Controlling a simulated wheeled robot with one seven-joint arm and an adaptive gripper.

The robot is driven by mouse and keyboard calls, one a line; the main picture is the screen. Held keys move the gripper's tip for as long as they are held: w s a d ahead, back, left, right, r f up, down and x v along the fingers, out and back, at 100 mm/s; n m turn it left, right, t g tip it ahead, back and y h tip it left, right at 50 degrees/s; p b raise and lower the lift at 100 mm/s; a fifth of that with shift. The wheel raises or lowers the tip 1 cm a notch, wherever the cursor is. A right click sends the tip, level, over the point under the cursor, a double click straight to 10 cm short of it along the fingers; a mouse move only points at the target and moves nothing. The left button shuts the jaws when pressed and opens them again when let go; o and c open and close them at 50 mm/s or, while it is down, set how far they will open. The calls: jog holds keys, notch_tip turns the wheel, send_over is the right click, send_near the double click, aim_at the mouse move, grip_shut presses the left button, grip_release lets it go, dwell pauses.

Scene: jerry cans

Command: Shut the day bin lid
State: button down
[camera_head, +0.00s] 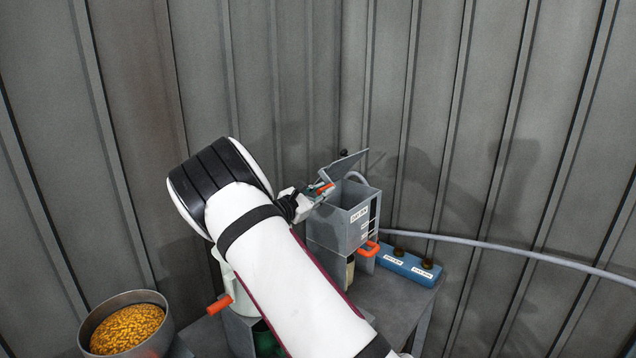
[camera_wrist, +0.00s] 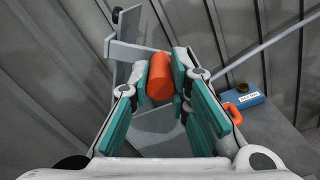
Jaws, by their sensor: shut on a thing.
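The day bin (camera_head: 352,217) is a grey open-topped box with a white label, standing on the grey bench beyond my arm. Its lid (camera_head: 345,165) is a grey plate, raised and tilted above the bin's mouth, so the bin stands open. My gripper (camera_head: 317,191) is at the left of the lid, with its fingers shut on an orange handle (camera_head: 325,187). In the wrist view the handle (camera_wrist: 159,77) is an orange cylinder between the teal finger pads, in front of the grey lid (camera_wrist: 130,48).
A blue block (camera_head: 405,266) with two brown knobs sits right of the bin, near an orange lever (camera_head: 368,248). A pot of yellow grains (camera_head: 126,327) stands lower left, near another orange handle (camera_head: 219,304). A grey hose (camera_head: 500,247) runs along the corrugated wall.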

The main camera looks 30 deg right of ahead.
jog(key=shift+s+d+f, duration=0.1)
jog(key=shift+s+f, duration=0.3)
jog(key=shift+f, duration=0.25)
jog(key=c, duration=1.5)
grip_release()
jog(key=v, duration=1.2)
